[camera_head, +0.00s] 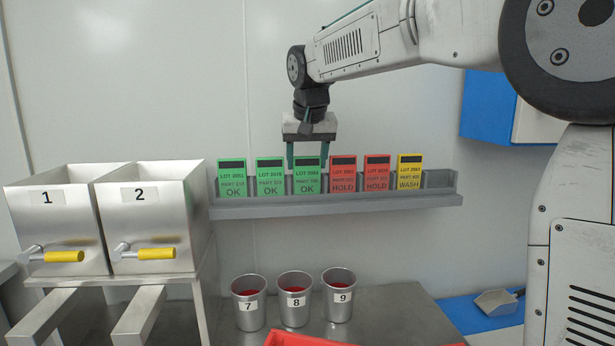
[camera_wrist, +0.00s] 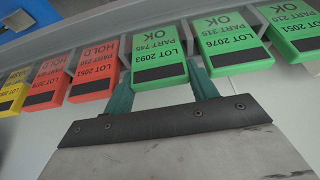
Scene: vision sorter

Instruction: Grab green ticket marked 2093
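The green ticket marked LOT 2093, PART 745, OK (camera_wrist: 160,48) stands in the wall rack, and it is the third green ticket (camera_head: 307,180) from the left in the head view. My gripper (camera_head: 307,163) points down over it, with one teal finger at each side of its upper part. In the wrist view the fingers of my gripper (camera_wrist: 160,80) straddle the ticket's dark-striped end. They look open; any contact with its edges is too close to tell.
Green ticket LOT 2076 (camera_wrist: 227,45) stands close to one finger and red HOLD ticket LOT 2051 (camera_wrist: 95,72) close to the other. A yellow WASH ticket (camera_head: 409,176) is further right. The grey rack (camera_head: 340,202) has an empty slot at its right end. Cups (camera_head: 295,300) stand below.

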